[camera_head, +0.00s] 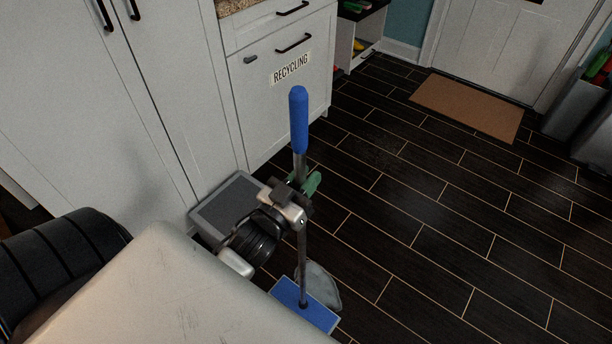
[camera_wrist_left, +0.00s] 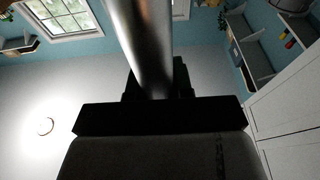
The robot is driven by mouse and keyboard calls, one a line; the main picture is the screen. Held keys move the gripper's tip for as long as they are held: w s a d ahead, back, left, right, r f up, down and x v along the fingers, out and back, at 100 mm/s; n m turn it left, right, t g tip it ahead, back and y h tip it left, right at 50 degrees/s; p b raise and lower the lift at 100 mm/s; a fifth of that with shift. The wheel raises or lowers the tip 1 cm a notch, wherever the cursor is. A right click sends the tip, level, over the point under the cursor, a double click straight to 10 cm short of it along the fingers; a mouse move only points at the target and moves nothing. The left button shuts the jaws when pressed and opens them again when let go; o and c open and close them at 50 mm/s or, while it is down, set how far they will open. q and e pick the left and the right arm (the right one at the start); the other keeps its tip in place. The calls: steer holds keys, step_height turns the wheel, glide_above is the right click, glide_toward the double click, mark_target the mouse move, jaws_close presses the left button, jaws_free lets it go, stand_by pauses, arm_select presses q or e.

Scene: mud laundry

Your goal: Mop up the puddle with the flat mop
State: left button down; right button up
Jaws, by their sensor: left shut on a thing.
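The flat mop stands nearly upright in the head view, with a blue grip (camera_head: 298,120) on top, a metal pole and a flat blue head (camera_head: 306,306) on the floor. My left gripper (camera_head: 297,196) is shut on the mop pole below the blue grip. In the left wrist view the metal pole (camera_wrist_left: 147,50) rises from the jaws. A pale greyish puddle (camera_head: 320,286) lies on the dark floor just behind and right of the mop head, and the head appears to overlap its edge. The right gripper is not in view.
A grey tray (camera_head: 228,208) lies on the floor by the white cabinets, left of my gripper. A green object (camera_head: 312,183) shows by the pole. A brown doormat (camera_head: 467,105) lies before the door. Grey bins (camera_head: 590,120) stand at right. The floor between is clear.

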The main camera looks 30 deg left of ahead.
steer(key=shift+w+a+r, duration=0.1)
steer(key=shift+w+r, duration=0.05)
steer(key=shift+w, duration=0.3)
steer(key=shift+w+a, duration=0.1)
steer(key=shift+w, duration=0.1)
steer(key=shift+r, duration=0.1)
